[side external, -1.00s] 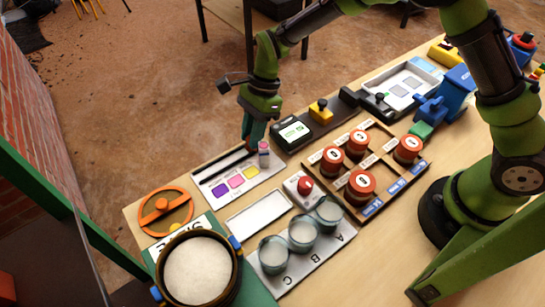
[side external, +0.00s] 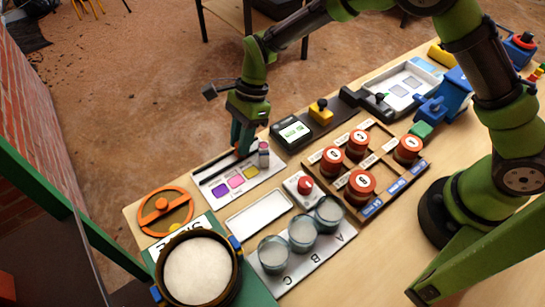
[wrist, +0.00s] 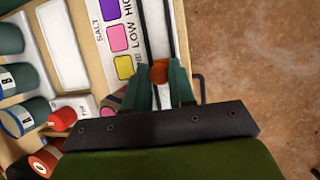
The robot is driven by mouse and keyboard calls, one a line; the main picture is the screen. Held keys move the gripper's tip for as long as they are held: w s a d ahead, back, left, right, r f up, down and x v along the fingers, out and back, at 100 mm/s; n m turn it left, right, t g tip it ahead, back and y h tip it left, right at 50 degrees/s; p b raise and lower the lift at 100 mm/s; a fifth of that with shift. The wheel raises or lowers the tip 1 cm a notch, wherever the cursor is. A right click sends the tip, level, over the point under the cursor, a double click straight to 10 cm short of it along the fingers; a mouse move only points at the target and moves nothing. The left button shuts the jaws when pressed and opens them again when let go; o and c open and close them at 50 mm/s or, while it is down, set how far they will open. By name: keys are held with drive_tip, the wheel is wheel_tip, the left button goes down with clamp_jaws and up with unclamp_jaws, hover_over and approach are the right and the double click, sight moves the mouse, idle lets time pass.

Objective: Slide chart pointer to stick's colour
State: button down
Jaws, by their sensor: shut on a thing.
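The white colour chart (side external: 207,178) lies flat near the table's far edge and has purple (wrist: 110,9), pink (wrist: 117,37) and yellow (wrist: 124,67) squares. A dark slotted rail (wrist: 143,20) runs beside them. The orange pointer (wrist: 160,72) sits on the rail about level with the yellow square. My gripper (wrist: 160,85) is shut on the pointer, one green finger on each side; it also shows over the rail in the side view (side external: 240,150).
A grey display device (side external: 292,132) is close to the right of the gripper. A white tray (side external: 259,214), lidded red jars (side external: 361,184) and glass cups (side external: 302,234) stand nearer the front. An orange ring (side external: 164,209) lies to the left. Bare floor lies beyond the table's far edge.

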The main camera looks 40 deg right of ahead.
drive_tip(key=shift+s+a, duration=0.1)
drive_tip(key=shift+a, duration=2.5)
drive_tip(key=c, duration=1)
unclamp_jaws()
drive_tip(key=shift+o, duration=0.2)
drive_tip(key=shift+d, duration=0.1)
drive_tip(key=shift+r, duration=0.1)
wheel_tip(320, 180, up, 7)
